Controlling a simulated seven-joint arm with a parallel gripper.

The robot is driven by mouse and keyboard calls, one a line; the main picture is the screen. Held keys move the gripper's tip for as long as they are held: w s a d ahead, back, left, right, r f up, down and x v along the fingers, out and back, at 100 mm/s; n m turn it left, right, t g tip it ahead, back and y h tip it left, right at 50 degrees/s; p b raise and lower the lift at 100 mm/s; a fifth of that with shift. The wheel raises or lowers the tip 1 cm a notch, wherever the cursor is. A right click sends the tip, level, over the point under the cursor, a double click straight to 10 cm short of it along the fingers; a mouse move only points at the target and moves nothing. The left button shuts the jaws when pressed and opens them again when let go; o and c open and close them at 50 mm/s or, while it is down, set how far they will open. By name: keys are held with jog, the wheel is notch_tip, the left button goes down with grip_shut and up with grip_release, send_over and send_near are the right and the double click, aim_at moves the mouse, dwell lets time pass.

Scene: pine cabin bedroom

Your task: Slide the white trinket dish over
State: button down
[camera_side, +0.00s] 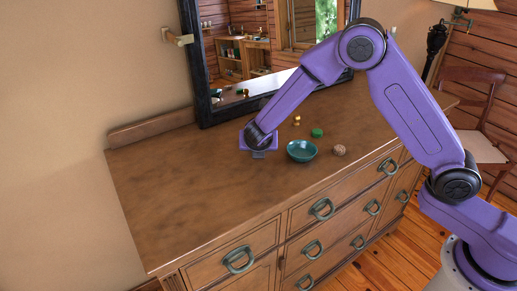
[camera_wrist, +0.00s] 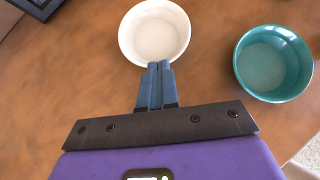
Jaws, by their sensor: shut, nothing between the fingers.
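The white trinket dish (camera_wrist: 155,32) sits on the wooden dresser top, round and empty, at the top middle of the wrist view. My gripper (camera_wrist: 159,66) is shut with nothing between its fingers. Its fingertips overlap the near rim of the dish in the wrist view; I cannot tell whether they touch it. In the side view my gripper (camera_side: 258,154) is low over the dresser, left of the teal bowl, and the dish is hidden behind it.
A teal bowl (camera_side: 302,151) stands right of my gripper, also in the wrist view (camera_wrist: 273,65). A black-framed mirror (camera_side: 197,70) stands behind. The dresser's left (camera_side: 175,190) is clear.

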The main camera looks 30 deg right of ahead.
jog(key=s+a, duration=0.1)
jog(key=s, duration=0.1)
jog(key=s+a, duration=0.1)
jog(key=shift+s+a+r, duration=0.15)
jog(key=shift+s+a, duration=0.2)
jog(key=v, duration=0.9)
jog(key=shift+s+r, duration=0.2)
